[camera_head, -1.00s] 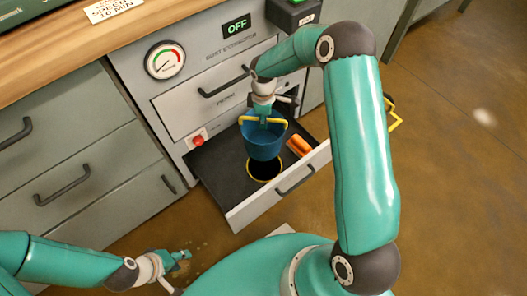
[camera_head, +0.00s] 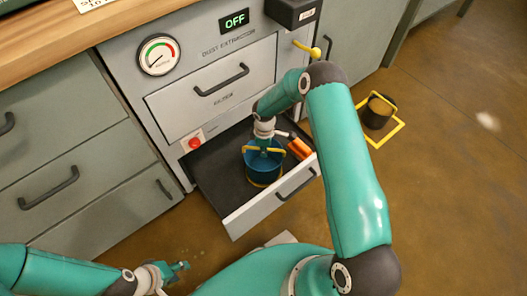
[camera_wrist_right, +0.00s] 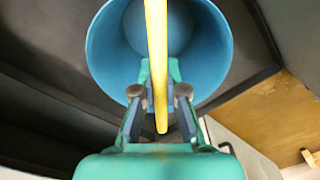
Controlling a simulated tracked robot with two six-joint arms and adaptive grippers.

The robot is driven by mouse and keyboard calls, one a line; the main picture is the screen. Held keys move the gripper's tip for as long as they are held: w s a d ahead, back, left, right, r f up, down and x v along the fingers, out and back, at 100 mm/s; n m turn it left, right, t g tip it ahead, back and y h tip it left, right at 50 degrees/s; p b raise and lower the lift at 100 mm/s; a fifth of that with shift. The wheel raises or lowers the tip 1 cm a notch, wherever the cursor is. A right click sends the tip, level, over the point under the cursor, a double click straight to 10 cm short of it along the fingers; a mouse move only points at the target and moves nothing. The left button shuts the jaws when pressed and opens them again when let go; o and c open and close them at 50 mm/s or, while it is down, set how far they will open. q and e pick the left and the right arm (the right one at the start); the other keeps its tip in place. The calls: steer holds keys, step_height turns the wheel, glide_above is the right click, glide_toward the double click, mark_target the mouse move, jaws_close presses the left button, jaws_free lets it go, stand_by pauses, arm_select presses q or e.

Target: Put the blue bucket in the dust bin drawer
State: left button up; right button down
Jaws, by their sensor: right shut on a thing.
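The blue bucket (camera_head: 264,168) with a yellow handle is inside the open dust bin drawer (camera_head: 232,212), over the yellow ring on the drawer's dark floor. It looks upright; I cannot tell whether it rests on the floor. My right gripper (camera_head: 263,148) is above the bucket, shut on its yellow handle. In the right wrist view, the fingers (camera_wrist_right: 160,88) pinch the yellow handle (camera_wrist_right: 157,40) across the bucket's open mouth (camera_wrist_right: 105,45). My left gripper (camera_head: 182,266) is low at the left, away from the drawer; its finger opening is too small to tell.
An orange object (camera_head: 300,149) lies in the drawer, right of the bucket. A closed drawer (camera_head: 215,90) is above, with a gauge (camera_head: 158,55) and a red button (camera_head: 195,143) nearby. On the floor at right, a dark bucket (camera_head: 377,113) stands inside a yellow square outline (camera_head: 381,143).

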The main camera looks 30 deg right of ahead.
steer(key=shift+f, duration=0.2)
steer(key=c, duration=1.2)
jaws_free()
steer(key=shift+r, duration=0.2)
step_height(320, 180, up, 12)
steer(key=p, duration=0.3)
steer(key=shift+f+p, duration=0.1)
steer(key=shift+p, duration=0.2)
